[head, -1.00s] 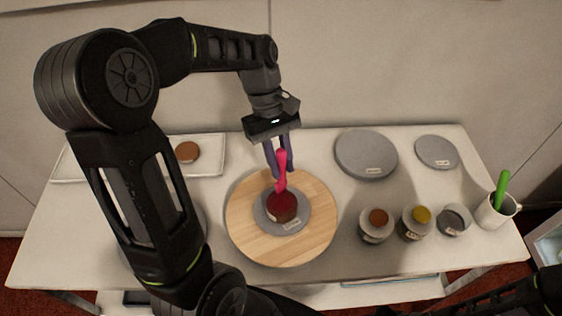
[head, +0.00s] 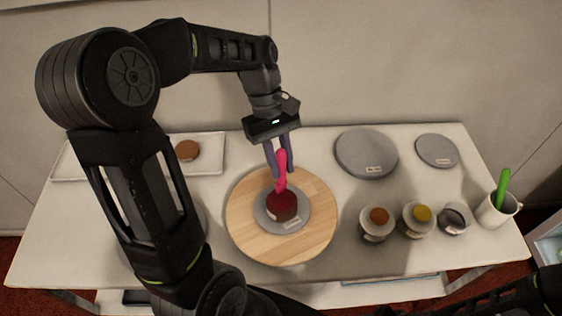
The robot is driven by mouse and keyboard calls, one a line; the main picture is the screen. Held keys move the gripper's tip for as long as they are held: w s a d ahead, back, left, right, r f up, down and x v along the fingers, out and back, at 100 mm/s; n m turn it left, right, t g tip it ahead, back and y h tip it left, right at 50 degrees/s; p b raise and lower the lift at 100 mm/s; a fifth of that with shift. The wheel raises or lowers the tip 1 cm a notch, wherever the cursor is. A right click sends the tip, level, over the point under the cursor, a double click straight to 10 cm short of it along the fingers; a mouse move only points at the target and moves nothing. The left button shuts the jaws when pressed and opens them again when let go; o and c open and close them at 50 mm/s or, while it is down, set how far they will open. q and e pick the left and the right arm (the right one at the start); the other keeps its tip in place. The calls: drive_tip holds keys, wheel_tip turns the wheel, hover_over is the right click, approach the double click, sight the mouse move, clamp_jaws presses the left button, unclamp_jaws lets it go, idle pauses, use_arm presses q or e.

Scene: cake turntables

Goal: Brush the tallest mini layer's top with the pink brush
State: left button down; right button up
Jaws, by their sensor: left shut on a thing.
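My left gripper (head: 282,160) is shut on the pink brush (head: 281,172), which it holds upright with the lower end down. The brush's lower end is at the top of a dark red mini layer (head: 282,206); I cannot tell whether it touches. This layer sits on a small grey disc (head: 298,223) on the round wooden turntable (head: 245,222). A flat brown layer (head: 187,151) lies on the white tray at the back left. My right gripper is not in view; only part of that arm shows at the lower right.
Two grey round stands (head: 365,154) (head: 437,151) are at the back right. My left arm hides part of the table's left side.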

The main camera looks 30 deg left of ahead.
use_arm(q)
drive_tip(key=shift+s+a+r, duration=0.1)
drive_tip(key=shift+s+a, duration=0.15)
drive_tip(key=shift+s, duration=0.15)
drive_tip(key=shift+s+a+p, duration=0.15)
drive_tip(key=shift+s+p, duration=0.1)
drive_tip(key=shift+p, duration=0.1)
drive_tip(key=shift+s, duration=0.1)
drive_tip(key=shift+s, duration=0.3)
idle(0.4)
